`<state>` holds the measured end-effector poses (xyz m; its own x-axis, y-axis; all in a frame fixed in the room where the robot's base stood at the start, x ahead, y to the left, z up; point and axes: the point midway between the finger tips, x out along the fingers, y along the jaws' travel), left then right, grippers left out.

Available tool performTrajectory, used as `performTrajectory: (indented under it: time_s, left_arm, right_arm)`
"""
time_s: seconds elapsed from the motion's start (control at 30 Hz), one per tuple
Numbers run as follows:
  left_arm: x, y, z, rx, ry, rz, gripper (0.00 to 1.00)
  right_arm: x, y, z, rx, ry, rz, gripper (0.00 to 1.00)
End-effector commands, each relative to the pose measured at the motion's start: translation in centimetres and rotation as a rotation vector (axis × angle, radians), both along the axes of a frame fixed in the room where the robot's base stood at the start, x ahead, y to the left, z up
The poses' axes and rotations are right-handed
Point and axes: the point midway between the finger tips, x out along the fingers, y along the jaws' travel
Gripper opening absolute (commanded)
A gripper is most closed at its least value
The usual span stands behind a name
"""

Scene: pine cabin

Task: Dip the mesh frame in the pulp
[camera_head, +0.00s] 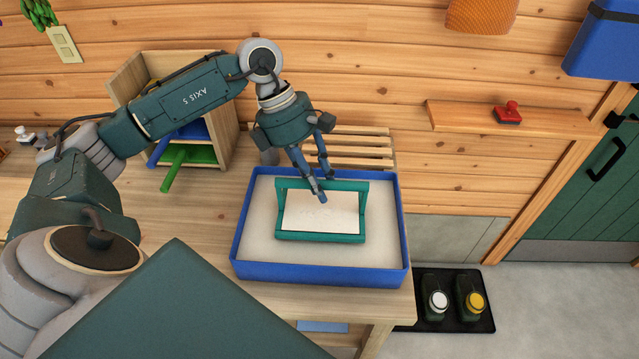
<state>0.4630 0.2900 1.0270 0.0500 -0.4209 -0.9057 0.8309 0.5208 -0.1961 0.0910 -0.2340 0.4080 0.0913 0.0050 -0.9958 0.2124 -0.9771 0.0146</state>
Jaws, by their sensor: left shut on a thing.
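The mesh frame (320,237) is a teal rectangle with a whitish sheet or mesh across its middle. It is inside the blue tub (318,273), over the pale grey-white pulp (258,235). I cannot tell whether its underside touches the pulp or how deep it sits. My left gripper (320,193) comes down from above and is shut on the far rim of the frame; its fingers hide a small part of that rim and of the mesh. My right gripper is not in view.
The tub stands at the right end of a wooden table (190,233). Behind it are a slatted wooden rack (365,148) and an open wooden shelf (130,78) with blue and green handled things. A wall ledge (460,117) holds a red stamp (508,113).

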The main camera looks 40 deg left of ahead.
Motion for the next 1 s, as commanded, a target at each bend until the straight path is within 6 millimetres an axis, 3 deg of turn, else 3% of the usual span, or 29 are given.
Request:
performTrajectory:
  time_s: [0.7, 1.0]
  left_arm:
    - [0.0, 0.0, 3.9, -0.001, -0.001, 0.000, 0.00]
    - [0.0, 0.0, 4.1, -0.001, -0.001, 0.000, 0.00]
  right_arm:
    - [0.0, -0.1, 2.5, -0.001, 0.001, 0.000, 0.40]
    - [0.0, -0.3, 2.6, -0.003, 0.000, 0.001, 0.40]
